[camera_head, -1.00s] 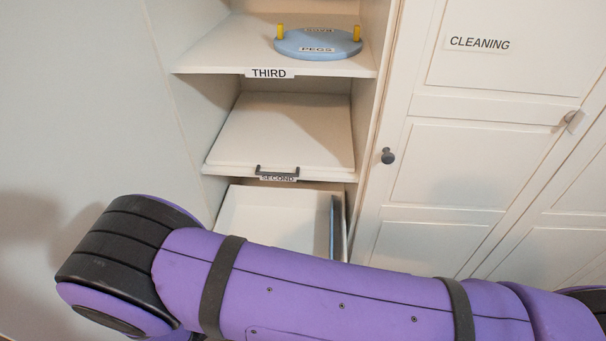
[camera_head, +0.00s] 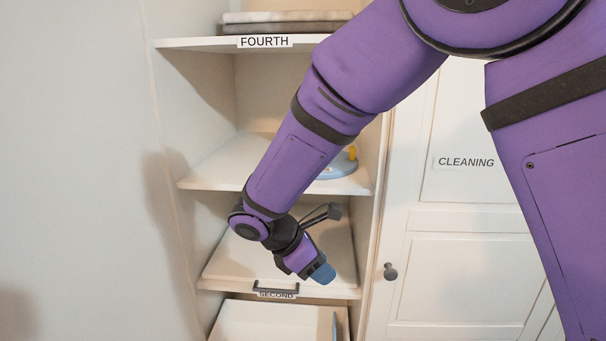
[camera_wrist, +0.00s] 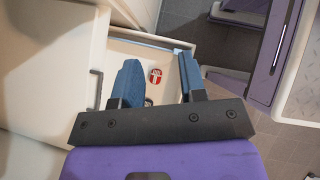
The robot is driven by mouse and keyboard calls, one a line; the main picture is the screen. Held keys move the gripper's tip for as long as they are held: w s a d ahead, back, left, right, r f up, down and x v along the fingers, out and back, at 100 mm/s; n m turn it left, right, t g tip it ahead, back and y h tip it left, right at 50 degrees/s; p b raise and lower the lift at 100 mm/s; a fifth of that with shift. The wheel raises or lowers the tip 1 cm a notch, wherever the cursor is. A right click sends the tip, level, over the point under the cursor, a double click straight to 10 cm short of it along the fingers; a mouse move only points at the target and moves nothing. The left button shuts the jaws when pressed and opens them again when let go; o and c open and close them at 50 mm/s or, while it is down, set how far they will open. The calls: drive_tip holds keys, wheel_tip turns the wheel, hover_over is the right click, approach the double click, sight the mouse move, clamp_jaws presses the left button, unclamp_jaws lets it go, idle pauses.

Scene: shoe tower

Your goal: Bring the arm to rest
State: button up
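My arm, purple with black bands, reaches down across the head view from the upper right. My gripper (camera_head: 322,273) hangs in front of the shelf cupboard near the SECOND level, pointing down and to the right. In the wrist view, my gripper (camera_wrist: 160,78) has its two blue fingers apart with nothing held between them. Below and beyond the fingers lies an open white drawer (camera_wrist: 118,52). A small red and white item (camera_wrist: 154,76) shows in it, between the fingers in the picture.
The shelf marked THIRD holds a blue peg board (camera_head: 340,168), partly hidden by my arm. The shelf marked FOURTH (camera_head: 205,43) holds flat folded items (camera_head: 285,27). The SECOND level has a dark handle (camera_head: 275,291). A closed CLEANING door (camera_head: 455,250) stands right.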

drive_tip(key=s+d+r+m+y, duration=0.2)
drive_tip(key=s+d+r+m, duration=0.1)
drive_tip(key=d+r+m, duration=0.5)
drive_tip(key=s+d+r+m+y, duration=0.3)
drive_tip(key=d+r, duration=0.4)
drive_tip(key=d, duration=0.3)
drive_tip(key=s+d+r+m+t+y, duration=0.1)
drive_tip(key=s+d+r+m, duration=0.1)
drive_tip(key=s+d+m, duration=0.2)
drive_tip(key=s+d+r+m+t+y, duration=0.1)
drive_tip(key=s+d+r+m+t, duration=0.1)
drive_tip(key=s+d+m, duration=0.3)
drive_tip(key=s+m, duration=0.1)
drive_tip(key=s, duration=0.3)
drive_tip(key=shift+s+r+m+t+y, duration=0.3)
drive_tip(key=shift+y, duration=0.1)
